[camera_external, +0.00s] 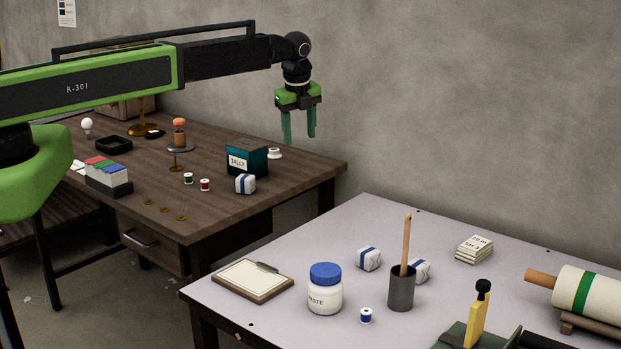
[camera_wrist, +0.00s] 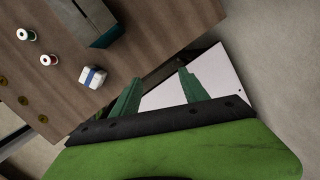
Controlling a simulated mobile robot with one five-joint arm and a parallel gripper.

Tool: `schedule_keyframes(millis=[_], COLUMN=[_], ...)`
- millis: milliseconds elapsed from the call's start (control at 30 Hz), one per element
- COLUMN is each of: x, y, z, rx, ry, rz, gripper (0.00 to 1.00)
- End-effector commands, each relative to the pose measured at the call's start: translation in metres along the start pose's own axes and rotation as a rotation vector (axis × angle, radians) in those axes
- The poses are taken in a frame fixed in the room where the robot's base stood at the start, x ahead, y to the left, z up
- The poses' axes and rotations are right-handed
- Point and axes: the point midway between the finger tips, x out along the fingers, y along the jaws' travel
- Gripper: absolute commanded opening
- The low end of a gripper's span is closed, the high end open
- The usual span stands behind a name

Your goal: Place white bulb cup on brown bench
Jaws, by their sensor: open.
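A white bulb-shaped thing (camera_external: 87,125) stands upright at the far left of the brown wooden bench (camera_external: 230,207); I cannot tell whether it is a cup. A small white round item (camera_external: 274,152) sits behind the teal TALLY box (camera_external: 246,158), partly hidden by it. My gripper (camera_external: 298,137) is open and empty, pointing down, high near the bench's right end. In the wrist view its two green fingers (camera_wrist: 158,79) are apart with nothing between them. The bench top (camera_wrist: 158,30) shows at upper left there; the bulb-shaped thing does not.
The bench also holds spools (camera_external: 205,184), a blue-banded white block (camera_external: 245,184), a card box (camera_external: 108,178) and an orange-topped stand (camera_external: 179,135). A pale table (camera_external: 340,225) at front right carries a paste jar (camera_external: 325,290) and a pencil cup (camera_external: 401,290).

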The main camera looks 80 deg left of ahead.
Motion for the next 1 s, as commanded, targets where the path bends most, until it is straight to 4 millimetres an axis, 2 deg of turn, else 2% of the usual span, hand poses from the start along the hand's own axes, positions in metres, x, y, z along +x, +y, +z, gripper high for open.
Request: schedule_keyframes(millis=[33, 67, 100, 167, 200, 300, 400, 500, 567, 900, 1000], x=[-0.014, -0.021, -0.030, -0.045, -0.054, -0.074, -0.088, -0.096, -0.098, -0.098, -0.098], y=[0.026, 0.038, 0.056, 0.089, 0.114, 0.174, 0.222, 0.249, 0.256, 0.255, 0.255], z=[-0.062, -0.095, -0.137, -0.198, -0.234, -0.306, -0.350, -0.371, -0.377, -0.379, -0.378], rx=[-0.099, -0.180, -0.288, -0.455, -0.565, -0.816, -1.003, -1.116, -1.151, -1.168, -1.147], ry=[0.027, 0.043, 0.063, 0.089, 0.101, 0.113, 0.105, 0.094, 0.089, 0.087, 0.088], rz=[0.004, 0.010, 0.023, 0.049, 0.072, 0.131, 0.180, 0.209, 0.218, 0.221, 0.219], gripper=[0.52, 0.52, 0.52, 0.52, 0.52, 0.52, 0.52, 0.52, 0.52, 0.52, 0.65])
